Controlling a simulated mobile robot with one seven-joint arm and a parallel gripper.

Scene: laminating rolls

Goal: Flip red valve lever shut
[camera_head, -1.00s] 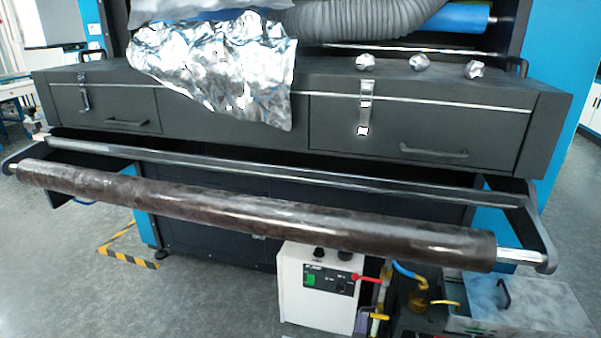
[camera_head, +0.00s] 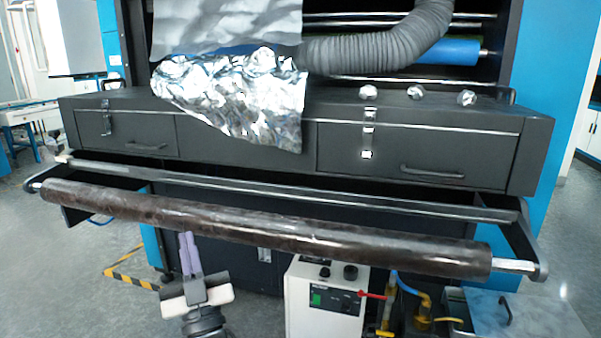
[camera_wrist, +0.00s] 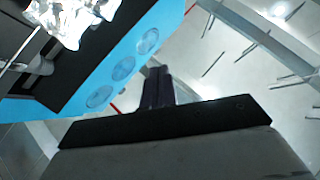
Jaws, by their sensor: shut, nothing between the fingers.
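The red valve lever (camera_head: 372,294) is in the head view at the lower right of centre. It points roughly sideways, beside the front of a white control box (camera_head: 325,305), with yellow pipework (camera_head: 386,318) just below and right of it. My gripper (camera_head: 187,240) is at the lower left of the head view, well left of the lever, with its fingers together and empty, pointing up. My gripper's dark fingers (camera_wrist: 157,82) also show together in the wrist view, with nothing between them. The lever does not show in the wrist view.
A long dark roll (camera_head: 260,228) spans the machine's front above the lever and box. A grey metal case (camera_head: 520,318) lies right of the pipes. Crumpled foil (camera_head: 240,95) hangs over the drawers. Open floor is at the left.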

